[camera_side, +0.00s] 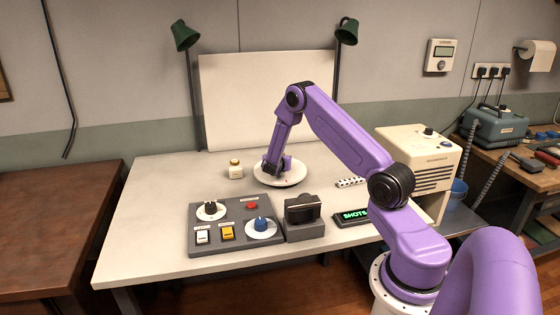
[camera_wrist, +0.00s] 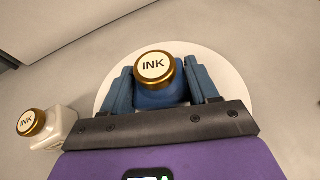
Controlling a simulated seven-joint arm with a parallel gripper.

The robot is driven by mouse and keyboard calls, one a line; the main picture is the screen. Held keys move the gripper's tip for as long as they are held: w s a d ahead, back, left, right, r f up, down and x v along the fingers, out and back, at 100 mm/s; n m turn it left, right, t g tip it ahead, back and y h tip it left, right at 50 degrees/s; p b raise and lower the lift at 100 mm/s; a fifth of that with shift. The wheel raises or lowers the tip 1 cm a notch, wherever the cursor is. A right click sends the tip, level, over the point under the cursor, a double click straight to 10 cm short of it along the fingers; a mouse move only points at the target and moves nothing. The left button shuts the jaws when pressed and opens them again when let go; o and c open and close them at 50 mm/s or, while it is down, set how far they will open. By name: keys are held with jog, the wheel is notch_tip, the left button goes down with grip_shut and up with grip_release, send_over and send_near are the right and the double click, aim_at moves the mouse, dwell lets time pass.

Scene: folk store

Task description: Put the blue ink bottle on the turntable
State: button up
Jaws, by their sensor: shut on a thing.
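The blue ink bottle (camera_wrist: 160,96), with a gold cap and a white lid marked INK, is between the two blue fingers of my gripper (camera_wrist: 163,90) in the wrist view. My gripper is shut on it, and the bottle looks upright. The round white turntable (camera_wrist: 215,68) lies under or behind them. In the side view my gripper (camera_side: 277,168) is over the turntable (camera_side: 295,179), low and close to its surface. There the bottle is mostly hidden by my gripper. I cannot tell whether the bottle touches the turntable.
A cream ink bottle with a gold cap (camera_side: 236,169) stands just left of the turntable; it also shows in the wrist view (camera_wrist: 45,128). A grey control panel (camera_side: 205,242), a dark camera (camera_side: 303,208) and an LED display (camera_side: 355,216) lie in front. The table's left side is clear.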

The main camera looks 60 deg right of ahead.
jog(key=o, duration=1.1)
jog(key=shift+r, duration=0.2)
jog(key=s+a+r+m+g+y, duration=0.15)
jog(key=s+a+r, duration=0.3)
jog(key=a, duration=0.45)
jog(key=s+a+r+m+t, duration=0.1)
jog(key=s+a+r+m, duration=0.3)
jog(key=a, duration=0.6)
jog(key=s+a+r+m+g+y, duration=0.1)
jog(key=s+a+y, duration=0.2)
jog(key=s+a, duration=0.4)
jog(key=s+a+r+m+g+y, duration=0.2)
jog(key=s+a+y, duration=0.2)
jog(key=s+a, duration=0.4)
jog(key=s+a+r+m+g+y, duration=0.1)
jog(key=s+a+y, duration=0.3)
jog(key=s+a, duration=0.4)
jog(key=shift+s+a+r+m+g+y, duration=0.1)
jog(key=shift+s+r, duration=0.1)
jog(key=shift+s, duration=0.6)
jog(key=shift+s+a+r+m+g+y, duration=0.1)
jog(key=shift+s+r+g, duration=0.1)
jog(key=shift+s, duration=0.65)
jog(key=shift+s+r+m+g+y, duration=0.1)
jog(key=shift+s+r, duration=0.1)
jog(key=shift+s, duration=0.6)
